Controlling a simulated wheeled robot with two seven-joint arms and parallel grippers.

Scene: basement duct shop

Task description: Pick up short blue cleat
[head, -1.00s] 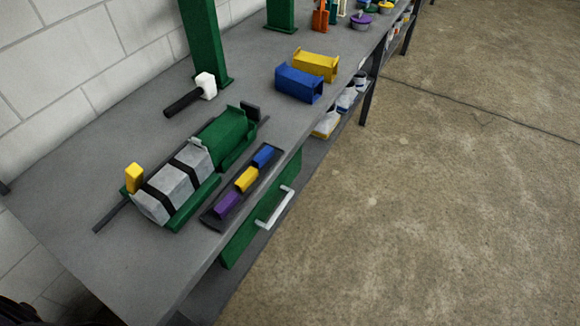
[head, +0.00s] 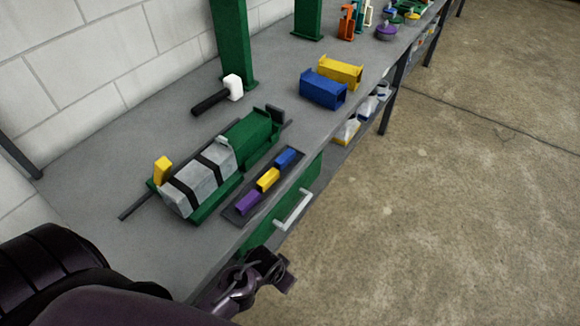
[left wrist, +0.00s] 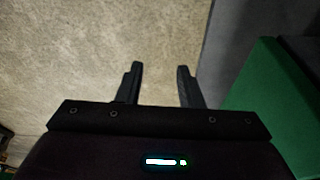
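The short blue cleat (head: 286,157) lies at the far end of a dark tray (head: 232,215) near the bench's front edge. A yellow cleat (head: 268,178) and a purple cleat (head: 247,202) lie in line with it in the same tray. My left gripper (head: 285,272) is in front of the bench by the drawer, apart from the tray. In the left wrist view its two fingers (left wrist: 158,85) stand apart with nothing between them, over the concrete floor. My right gripper does not show.
A grey duct piece with black bands (head: 199,182) sits on a green fixture beside the tray. A green drawer with a white handle (head: 293,211) faces the floor.

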